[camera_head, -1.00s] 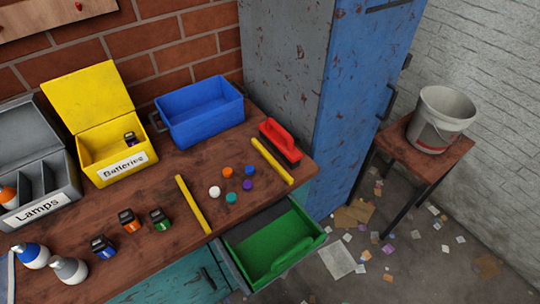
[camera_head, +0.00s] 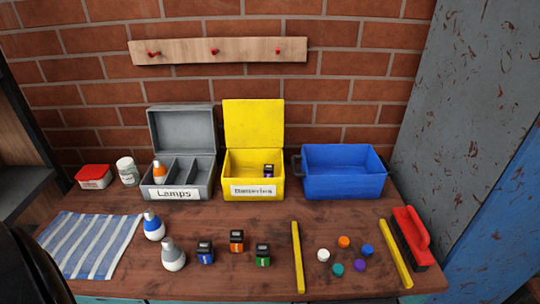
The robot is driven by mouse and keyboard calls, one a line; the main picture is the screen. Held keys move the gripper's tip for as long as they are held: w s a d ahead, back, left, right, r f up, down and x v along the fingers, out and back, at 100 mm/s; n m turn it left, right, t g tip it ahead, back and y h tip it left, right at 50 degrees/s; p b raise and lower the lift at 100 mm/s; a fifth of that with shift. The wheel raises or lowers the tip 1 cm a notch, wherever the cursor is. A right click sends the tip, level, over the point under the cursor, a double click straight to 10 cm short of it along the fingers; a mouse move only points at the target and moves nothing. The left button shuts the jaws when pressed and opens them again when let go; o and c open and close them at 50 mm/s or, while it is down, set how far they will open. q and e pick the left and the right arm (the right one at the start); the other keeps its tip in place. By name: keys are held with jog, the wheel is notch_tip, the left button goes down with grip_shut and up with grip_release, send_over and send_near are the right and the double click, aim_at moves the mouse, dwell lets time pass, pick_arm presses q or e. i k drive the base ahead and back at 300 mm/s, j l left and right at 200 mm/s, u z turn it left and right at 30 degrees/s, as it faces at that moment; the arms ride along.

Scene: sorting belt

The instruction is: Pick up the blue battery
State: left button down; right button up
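The blue battery (camera_head: 205,252), a small dark block with a blue lower part, stands on the wooden workbench. An orange battery (camera_head: 237,241) and a green battery (camera_head: 263,255) stand to its right, apart from it. The yellow box labelled Batteries (camera_head: 254,190) is open behind them, with one dark battery (camera_head: 268,171) inside at its right side. Neither of my grippers shows in this view. A dark rounded shape at the lower left edge is too cropped to identify.
A blue lamp (camera_head: 153,226) and a grey-white lamp (camera_head: 173,256) stand left of the blue battery. The grey Lamps box (camera_head: 176,194) and blue bin (camera_head: 345,187) stand behind. A yellow strip (camera_head: 297,258) lies to the right, before several coloured discs and a red brush (camera_head: 411,237).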

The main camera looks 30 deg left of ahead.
aim_at(205, 252)
jog(key=k+j+u, duration=0.1)
jog(key=u, duration=1.05)
